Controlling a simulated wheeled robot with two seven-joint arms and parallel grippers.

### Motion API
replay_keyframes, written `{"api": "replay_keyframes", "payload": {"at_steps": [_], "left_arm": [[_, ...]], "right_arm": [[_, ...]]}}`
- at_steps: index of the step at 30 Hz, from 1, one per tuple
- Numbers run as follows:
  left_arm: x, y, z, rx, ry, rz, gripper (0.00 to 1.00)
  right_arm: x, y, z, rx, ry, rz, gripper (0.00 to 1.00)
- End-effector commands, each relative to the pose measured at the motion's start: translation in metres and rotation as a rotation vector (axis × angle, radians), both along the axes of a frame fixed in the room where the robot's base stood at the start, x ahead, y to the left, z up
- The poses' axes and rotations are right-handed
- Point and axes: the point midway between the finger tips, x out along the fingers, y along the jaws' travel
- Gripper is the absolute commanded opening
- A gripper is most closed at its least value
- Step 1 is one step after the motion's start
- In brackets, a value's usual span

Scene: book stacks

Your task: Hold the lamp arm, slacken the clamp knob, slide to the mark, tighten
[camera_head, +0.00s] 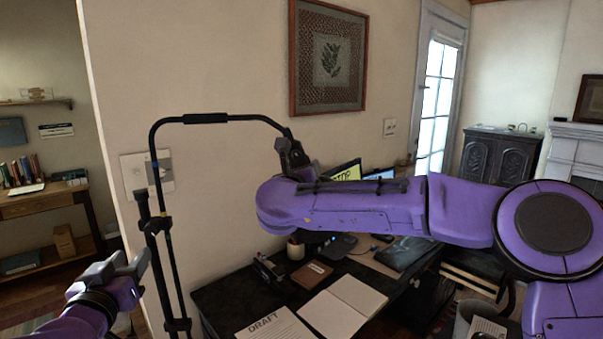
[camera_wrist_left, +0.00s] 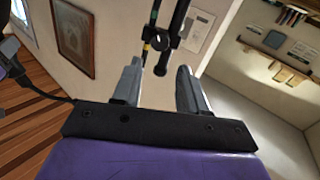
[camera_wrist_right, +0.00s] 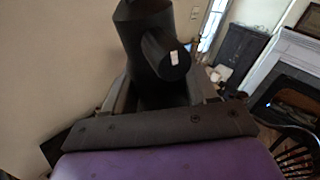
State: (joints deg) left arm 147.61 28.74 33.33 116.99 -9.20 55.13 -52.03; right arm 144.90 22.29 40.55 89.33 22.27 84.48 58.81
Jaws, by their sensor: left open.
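The lamp arm (camera_head: 206,118) is a thin black tube with a thicker sleeve on its top bar; it bends down to a black stand at the left. The clamp (camera_head: 157,224) is a black block on the stand's upright, and its knob (camera_wrist_left: 160,69) shows in the left wrist view. Small green and yellow bands (camera_wrist_left: 153,17) are on the tube near it. My left gripper (camera_head: 128,264) is open, left of and below the clamp, empty. My right gripper (camera_head: 293,160) is at the arm's right end; its fingers close on both sides of a thick black part (camera_wrist_right: 152,65), which hides the contact.
The beige wall (camera_head: 220,60) stands close behind the lamp. A wooden shelf (camera_head: 40,203) is at far left.

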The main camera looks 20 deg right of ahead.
Motion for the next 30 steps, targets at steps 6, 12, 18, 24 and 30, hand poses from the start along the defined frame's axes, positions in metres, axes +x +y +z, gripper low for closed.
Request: {"api": "replay_keyframes", "payload": {"at_steps": [6,12,18,24,30], "left_arm": [[0.000,0.000,0.000,0.000,0.000,0.000,0.43],[0.000,0.000,0.000,0.000,0.000,0.000,0.60],[-0.007,-0.013,0.018,0.092,-0.055,-0.017,0.60],[-0.022,-0.003,0.011,0.769,-0.209,0.000,0.60],[-0.022,0.006,0.000,1.094,-0.264,0.000,0.60]], "right_arm": [[0.000,0.000,0.000,0.001,0.000,-0.001,0.21],[0.000,0.000,0.000,0.001,0.000,-0.001,0.21],[0.000,0.000,0.000,0.001,-0.001,-0.001,0.21],[0.000,0.000,0.000,0.000,-0.001,0.000,0.21],[0.000,-0.001,0.001,0.000,-0.001,-0.003,0.21]]}}
